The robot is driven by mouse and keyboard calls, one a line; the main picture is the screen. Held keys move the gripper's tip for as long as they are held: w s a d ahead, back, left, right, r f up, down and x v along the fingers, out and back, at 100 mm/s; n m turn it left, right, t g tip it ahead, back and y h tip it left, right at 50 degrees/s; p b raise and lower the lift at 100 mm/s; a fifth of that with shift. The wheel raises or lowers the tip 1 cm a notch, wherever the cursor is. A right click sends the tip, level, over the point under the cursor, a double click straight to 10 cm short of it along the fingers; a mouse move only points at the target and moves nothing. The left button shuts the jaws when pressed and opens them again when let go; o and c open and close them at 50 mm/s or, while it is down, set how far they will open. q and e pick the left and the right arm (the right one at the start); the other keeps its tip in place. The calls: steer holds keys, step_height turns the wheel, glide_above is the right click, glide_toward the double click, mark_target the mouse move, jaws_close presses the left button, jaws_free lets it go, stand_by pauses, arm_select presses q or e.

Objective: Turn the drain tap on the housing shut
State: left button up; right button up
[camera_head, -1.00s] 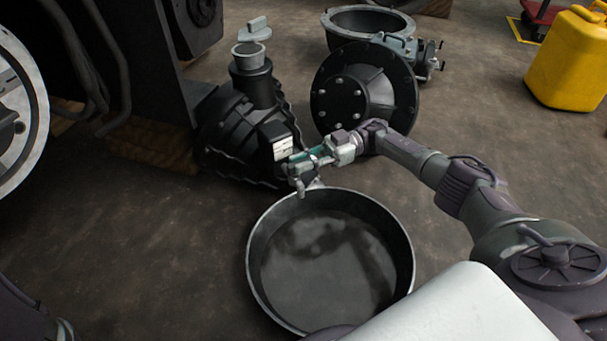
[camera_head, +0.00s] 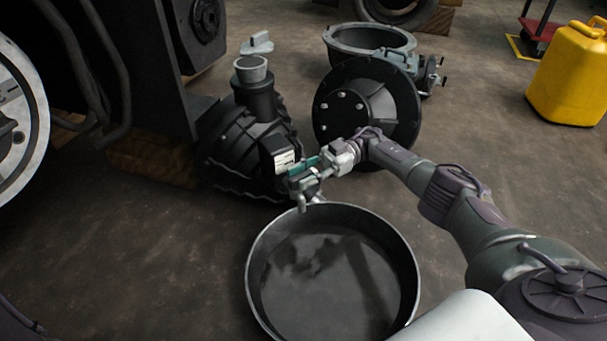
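The black ribbed housing (camera_head: 245,140) stands on the floor left of centre, with a neck and a grey open filler ring on top. The small metal drain tap (camera_head: 303,199) shows at the housing's lower right, above the near pan's far rim. My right gripper (camera_head: 303,179) reaches in from the right and is at the tap, overlapping it in the view. It hides most of the tap and its lever. I cannot tell whether the fingers close on it. A teal part (camera_head: 306,163) shows beside the gripper. My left gripper is out of view.
A wide black pan (camera_head: 262,225) with dark liquid lies below the tap. A bolted black flange (camera_head: 345,105) and a round grey casing (camera_head: 340,50) stand behind my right arm. A yellow canister (camera_head: 568,75) is at right. Bare floor lies left of the pan.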

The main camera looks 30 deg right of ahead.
mark_target(303, 174)
step_height(303, 174, up, 10)
stand_by(0.7)
stand_by(0.4)
